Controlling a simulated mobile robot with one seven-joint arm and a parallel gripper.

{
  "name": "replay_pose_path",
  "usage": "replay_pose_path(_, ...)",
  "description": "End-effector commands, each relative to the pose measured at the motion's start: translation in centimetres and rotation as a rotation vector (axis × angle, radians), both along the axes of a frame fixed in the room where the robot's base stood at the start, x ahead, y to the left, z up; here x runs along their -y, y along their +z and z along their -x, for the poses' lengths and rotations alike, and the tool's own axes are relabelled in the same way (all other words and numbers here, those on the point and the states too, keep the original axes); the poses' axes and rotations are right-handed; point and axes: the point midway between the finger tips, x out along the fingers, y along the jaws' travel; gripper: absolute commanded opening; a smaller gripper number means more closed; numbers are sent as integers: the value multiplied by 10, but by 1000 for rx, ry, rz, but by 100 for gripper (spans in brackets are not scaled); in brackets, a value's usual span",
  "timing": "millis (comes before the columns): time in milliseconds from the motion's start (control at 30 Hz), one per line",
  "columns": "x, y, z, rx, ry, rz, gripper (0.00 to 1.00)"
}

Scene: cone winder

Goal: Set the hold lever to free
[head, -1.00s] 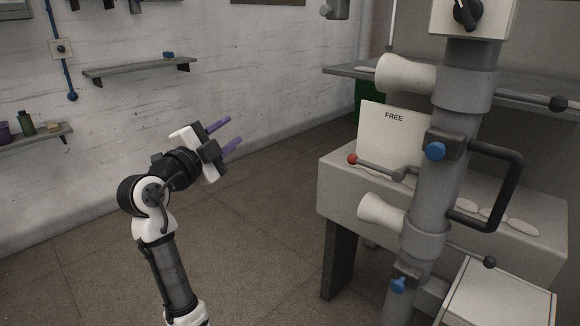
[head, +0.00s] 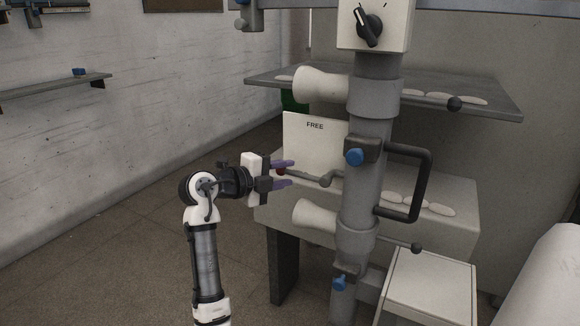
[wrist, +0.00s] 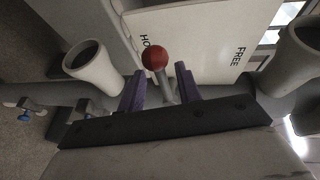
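The hold lever (head: 308,176) is a grey rod with a red ball knob (wrist: 155,58), set in front of a white plate (head: 312,143) marked FREE. In the wrist view the plate also shows the letters "HO" near the knob, with FREE (wrist: 238,57) further right. My gripper (head: 283,174) is open, its two purple fingers pointing at the lever. In the wrist view the knob and rod appear between the fingertips (wrist: 159,85), with a gap on each side. In the head view the fingers partly hide the knob.
A grey post (head: 366,185) stands right of the lever, with a black loop handle (head: 426,180) and blue knobs. White cones (head: 318,85) stick out above and below the lever. A rotary switch (head: 368,27) tops the post. The floor at left is clear.

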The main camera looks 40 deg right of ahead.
Motion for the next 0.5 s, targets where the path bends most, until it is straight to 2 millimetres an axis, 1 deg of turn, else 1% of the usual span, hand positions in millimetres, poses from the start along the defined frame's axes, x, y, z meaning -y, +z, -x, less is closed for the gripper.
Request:
replay_pose_path(33,8,1,0,-2,-2,0,34)
replay_pose_path(100,15,-1,0,-1,-2,0,34)
replay_pose_path(200,21,-3,0,0,1,1,34)
replay_pose_path(500,24,-5,0,0,1,1,34)
